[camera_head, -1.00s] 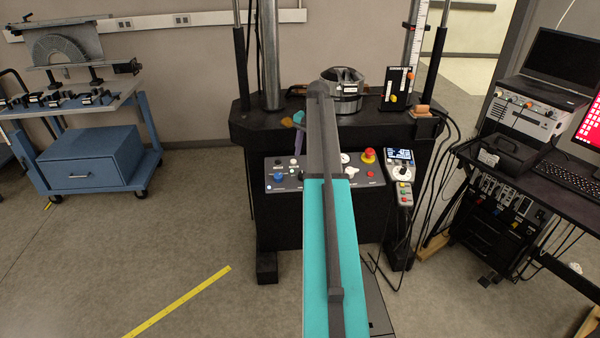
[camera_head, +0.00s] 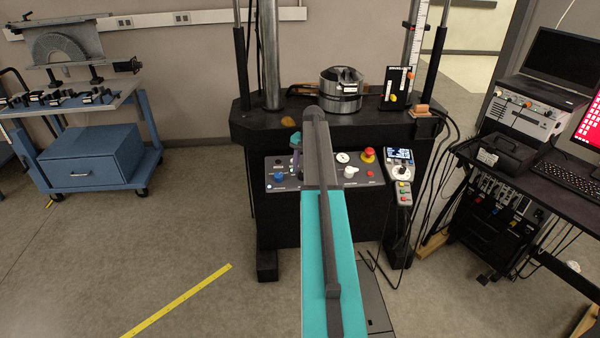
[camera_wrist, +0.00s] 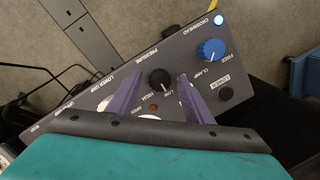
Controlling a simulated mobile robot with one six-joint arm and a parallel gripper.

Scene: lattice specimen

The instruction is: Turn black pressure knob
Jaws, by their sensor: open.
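The black pressure knob (camera_wrist: 160,80) is on the dark control panel (camera_wrist: 105,70), with the PRESSURE label beside it in the wrist view. My gripper (camera_wrist: 162,75) is open, its two purple fingers on either side of the knob with visible gaps. I cannot tell how deep the fingertips reach along it. In the head view the panel (camera_head: 371,183) is on the front of the test machine, and my arm hides the black knob. My gripper shows there only in part, beside the arm.
A blue clamp knob (camera_wrist: 211,50) and a small black button (camera_wrist: 225,94) lie right of my fingers in the wrist view. A red emergency button (camera_head: 367,155) and a hand controller (camera_head: 400,170) are on the panel's right side in the head view.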

